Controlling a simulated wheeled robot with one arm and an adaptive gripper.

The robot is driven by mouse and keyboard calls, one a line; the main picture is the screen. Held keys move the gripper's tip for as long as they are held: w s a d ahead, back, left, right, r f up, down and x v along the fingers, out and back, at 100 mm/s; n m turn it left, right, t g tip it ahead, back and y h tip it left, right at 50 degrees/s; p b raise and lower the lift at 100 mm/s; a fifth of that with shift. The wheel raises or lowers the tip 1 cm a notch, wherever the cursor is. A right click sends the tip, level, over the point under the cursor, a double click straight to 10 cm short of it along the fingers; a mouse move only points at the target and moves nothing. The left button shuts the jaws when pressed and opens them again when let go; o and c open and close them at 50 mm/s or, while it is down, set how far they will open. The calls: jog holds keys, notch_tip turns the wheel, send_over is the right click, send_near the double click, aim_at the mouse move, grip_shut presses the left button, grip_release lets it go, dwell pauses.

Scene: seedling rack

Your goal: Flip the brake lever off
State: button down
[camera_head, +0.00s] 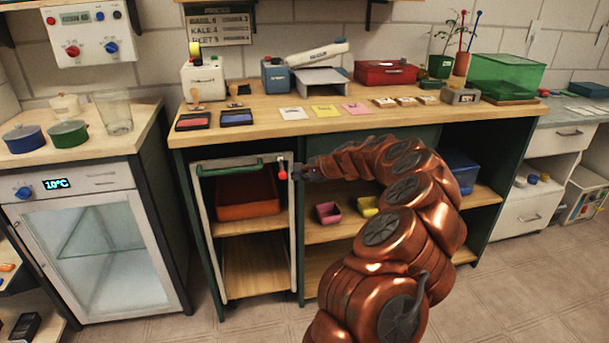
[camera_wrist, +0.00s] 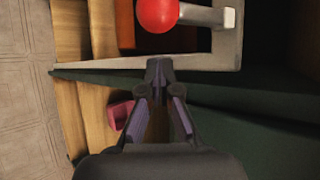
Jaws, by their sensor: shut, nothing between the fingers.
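The brake lever has a red ball knob (camera_head: 283,174) and a short pale arm above it. It sits at the upper right corner of the pale-framed rack (camera_head: 293,235) under the bench, with the knob hanging down. In the wrist view the red knob (camera_wrist: 157,14) is at the top, its pale arm running right to a bracket on the frame. My gripper (camera_head: 299,173) is just right of the knob. In the wrist view my gripper (camera_wrist: 157,68) is shut and empty, its tips close to the frame's edge, with a gap to the knob.
The rack has a green handle bar (camera_head: 230,167) and an orange tray (camera_head: 247,194) on its shelf. A pink pot (camera_head: 328,212) and a yellow pot (camera_head: 366,206) stand on the shelf right of it. The wooden bench top (camera_head: 260,124) overhangs the lever. Floor in front is clear.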

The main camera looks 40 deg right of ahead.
aim_at(282, 168)
jog(key=shift+s+a+r, duration=0.3)
jog(key=shift+a+r, duration=0.25)
jog(key=shift+a, duration=0.2)
jog(key=shift+s+a+r, duration=0.3)
jog(key=shift+a+r, duration=0.2)
jog(key=shift+a, duration=0.25)
